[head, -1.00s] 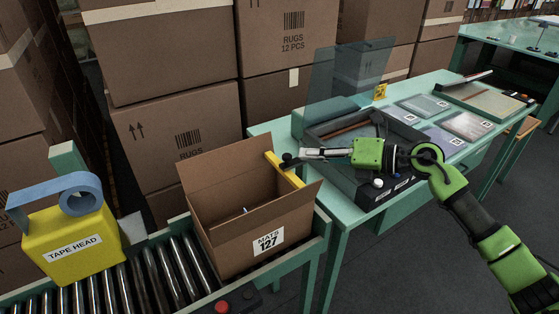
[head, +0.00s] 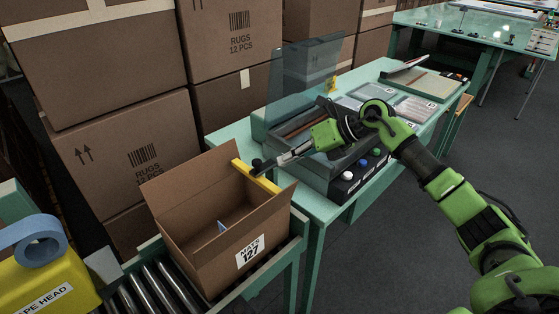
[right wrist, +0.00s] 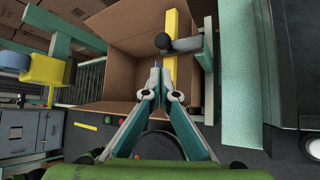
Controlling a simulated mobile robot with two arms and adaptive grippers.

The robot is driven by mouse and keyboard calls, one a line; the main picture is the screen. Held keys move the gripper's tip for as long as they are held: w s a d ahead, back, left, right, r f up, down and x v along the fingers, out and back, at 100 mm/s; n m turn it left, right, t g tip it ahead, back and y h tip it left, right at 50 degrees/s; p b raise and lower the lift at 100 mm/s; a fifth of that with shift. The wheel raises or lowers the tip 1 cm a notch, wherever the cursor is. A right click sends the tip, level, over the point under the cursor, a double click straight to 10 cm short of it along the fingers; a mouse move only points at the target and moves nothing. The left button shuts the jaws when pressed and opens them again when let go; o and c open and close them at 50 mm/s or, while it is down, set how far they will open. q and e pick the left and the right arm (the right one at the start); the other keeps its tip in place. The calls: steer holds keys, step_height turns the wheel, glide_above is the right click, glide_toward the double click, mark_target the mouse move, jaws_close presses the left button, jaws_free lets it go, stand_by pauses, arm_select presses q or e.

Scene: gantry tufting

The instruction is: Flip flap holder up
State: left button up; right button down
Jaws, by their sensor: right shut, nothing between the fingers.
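The flap holder (head: 262,181) is a yellow bar with a dark knob on a short grey arm, at the far right edge of the open cardboard box (head: 203,250). In the right wrist view the yellow bar (right wrist: 178,25) lies along the box's side, with the black knob (right wrist: 163,41) over the box opening. My right gripper (head: 283,158) is shut and empty, just right of the knob in the head view. In the right wrist view its fingertips (right wrist: 160,72) meet a little below the knob in the picture, seemingly apart from it. My left gripper is not in view.
The box stands on a roller conveyor (head: 158,290), with a yellow tape head (head: 40,290) to the left. A green table (head: 318,205) right of the box carries a dark machine with knobs and a clear upright panel (head: 300,75). Stacked cartons (head: 125,150) stand behind.

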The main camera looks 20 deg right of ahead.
mark_target(264, 180)
steer(key=p+x, duration=0.2)
steer(key=x, duration=0.5)
steer(key=shift+w+a+r, duration=0.1)
steer(key=shift+w+a+f+p, duration=0.3)
steer(key=shift+a+f+p, duration=0.05)
steer(key=shift+f, duration=0.15)
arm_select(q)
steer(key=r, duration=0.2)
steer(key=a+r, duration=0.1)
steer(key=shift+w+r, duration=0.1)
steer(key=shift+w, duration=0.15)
